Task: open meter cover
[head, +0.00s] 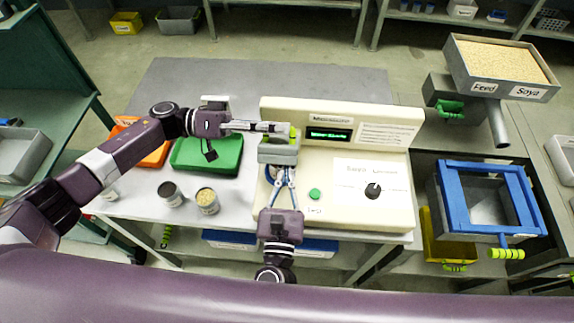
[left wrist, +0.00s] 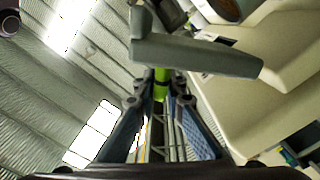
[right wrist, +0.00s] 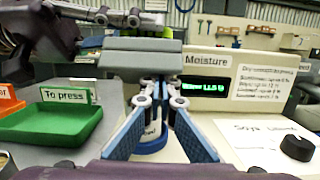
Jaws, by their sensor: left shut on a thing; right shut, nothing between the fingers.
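The cream moisture meter (head: 336,107) stands on the table with a lit green display (head: 328,134). Its grey cover (head: 278,154) is at its left side, above a blue-rimmed round part; its exact tilt is unclear. My left gripper (head: 290,129) reaches in from the left at the cover's back and is shut on the green handle (left wrist: 161,84). The cover also shows in the left wrist view (left wrist: 195,56) and the right wrist view (right wrist: 140,62). My right gripper (head: 280,170) is shut and empty, its tips just in front of the cover.
A green tray (head: 208,155) and an orange tray (head: 150,158) lie left of the meter. Two cans (head: 171,194) (head: 207,201) stand near the front edge. A blue-framed press (head: 487,200) and a feed hopper (head: 499,70) are at right.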

